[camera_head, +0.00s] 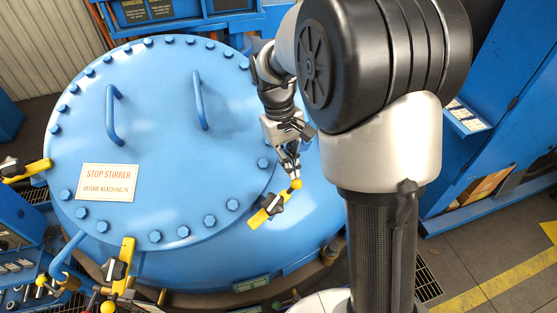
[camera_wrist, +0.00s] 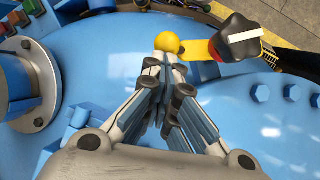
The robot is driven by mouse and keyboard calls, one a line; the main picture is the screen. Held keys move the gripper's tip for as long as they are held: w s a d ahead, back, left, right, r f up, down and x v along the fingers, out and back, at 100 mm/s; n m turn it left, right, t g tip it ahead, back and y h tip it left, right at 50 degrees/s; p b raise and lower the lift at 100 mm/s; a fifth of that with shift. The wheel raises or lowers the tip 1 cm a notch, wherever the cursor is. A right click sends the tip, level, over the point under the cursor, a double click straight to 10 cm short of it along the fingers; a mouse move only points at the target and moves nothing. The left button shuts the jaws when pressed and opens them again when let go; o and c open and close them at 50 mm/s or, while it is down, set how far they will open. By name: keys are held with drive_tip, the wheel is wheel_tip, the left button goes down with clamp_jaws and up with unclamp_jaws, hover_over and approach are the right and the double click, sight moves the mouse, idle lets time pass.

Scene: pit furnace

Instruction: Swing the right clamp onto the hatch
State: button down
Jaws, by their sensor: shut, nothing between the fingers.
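The hatch (camera_head: 165,165) is a large round blue lid with bolts around its rim, two handles and a "STOP STIRRER" sign. The right clamp (camera_head: 261,215) is a yellow bar with a black knob at the lid's lower right edge. I cannot tell whether its bar end overlaps the rim. A yellow ball (camera_head: 296,184) ends its handle, pointing up-right. In the wrist view the clamp's bar (camera_wrist: 198,49) and ball (camera_wrist: 168,43) lie just beyond my fingertips. My gripper (camera_head: 292,174) is shut and empty, its tips at or very near the ball; contact is unclear.
Two more yellow clamps stand at the left (camera_head: 30,171) and lower left (camera_head: 124,260) of the lid. A blue cabinet (camera_head: 490,130) stands at the right. A grey round flange (camera_wrist: 28,85) shows in the wrist view. The space above the lid is clear.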

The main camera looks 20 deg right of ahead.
drive_tip(key=s+d+f+m+t+y+b, duration=0.1)
drive_tip(key=s+f+m+y+b, duration=0.1)
drive_tip(key=s+m, duration=0.3)
drive_tip(key=s+d+f+m+t+y+b, duration=0.2)
drive_tip(key=s+m+y, duration=0.3)
drive_tip(key=m, duration=0.3)
drive_tip(key=shift+s+f+m, duration=0.4)
drive_tip(key=shift+s+f, duration=0.05)
drive_tip(key=shift+s, duration=0.35)
drive_tip(key=shift+r, duration=0.1)
